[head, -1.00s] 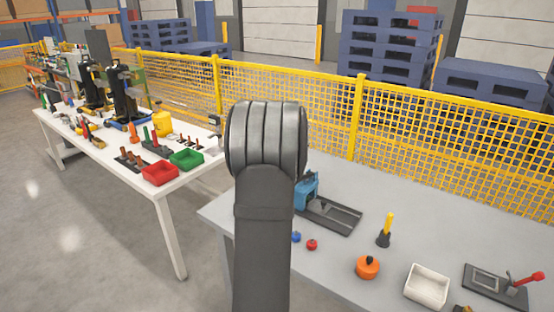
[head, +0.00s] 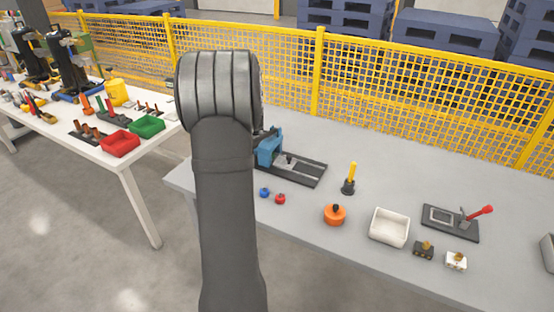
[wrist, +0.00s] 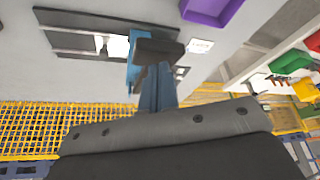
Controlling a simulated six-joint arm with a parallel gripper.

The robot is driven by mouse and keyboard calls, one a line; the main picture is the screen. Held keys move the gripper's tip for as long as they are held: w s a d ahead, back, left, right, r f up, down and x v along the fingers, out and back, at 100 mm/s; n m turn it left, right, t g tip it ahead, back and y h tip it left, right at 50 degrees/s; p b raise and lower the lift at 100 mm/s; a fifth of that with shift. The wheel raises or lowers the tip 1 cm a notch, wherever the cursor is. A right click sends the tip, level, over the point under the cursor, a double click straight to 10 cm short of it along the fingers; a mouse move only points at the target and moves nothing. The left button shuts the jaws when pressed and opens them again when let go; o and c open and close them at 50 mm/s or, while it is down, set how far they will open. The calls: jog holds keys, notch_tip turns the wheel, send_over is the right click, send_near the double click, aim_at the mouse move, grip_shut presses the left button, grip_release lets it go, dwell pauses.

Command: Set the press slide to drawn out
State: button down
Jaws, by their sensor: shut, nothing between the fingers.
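The press has a blue frame (head: 269,151) and a long dark base (head: 308,173) with rails, at the back left of the grey table in the head view. A pale plate with a small dark knob, seemingly the press slide (head: 285,161), lies between the rails beside the frame. In the wrist view the base (wrist: 75,22), pale plate (wrist: 117,46) and blue frame (wrist: 133,72) show upside down. My gripper (wrist: 158,68) is shut and empty, its tips close to a dark block at the frame; I cannot tell whether they touch. In the head view my arm hides the gripper.
On the table are blue and red knobs (head: 280,199), an orange round part (head: 334,215), a yellow-handled tool (head: 350,178), a white tray (head: 389,227) and a red-levered fixture (head: 452,221). A yellow mesh fence (head: 400,100) stands behind. Free table lies right of the press.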

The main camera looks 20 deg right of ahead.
dwell(0.3)
jog(key=c, duration=1.9)
grip_release()
jog(key=o, duration=0.4)
jog(key=shift+s+d, duration=0.2)
jog(key=shift+o, duration=1.2)
jog(key=s+d+f+m+t+y, duration=0.1)
jog(key=s+d+f+m+y, duration=0.1)
jog(key=s+d+m, duration=0.3)
jog(key=m+y, duration=0.1)
jog(key=m, duration=0.2)
jog(key=shift+s, duration=0.3)
jog(key=m+t+h, duration=0.2)
jog(key=m+t, duration=0.6)
jog(key=m, duration=1.7)
send_near(290, 158)
jog(key=x, duration=0.8)
jog(key=shift+w+f, duration=0.2)
jog(key=shift+f, duration=0.05)
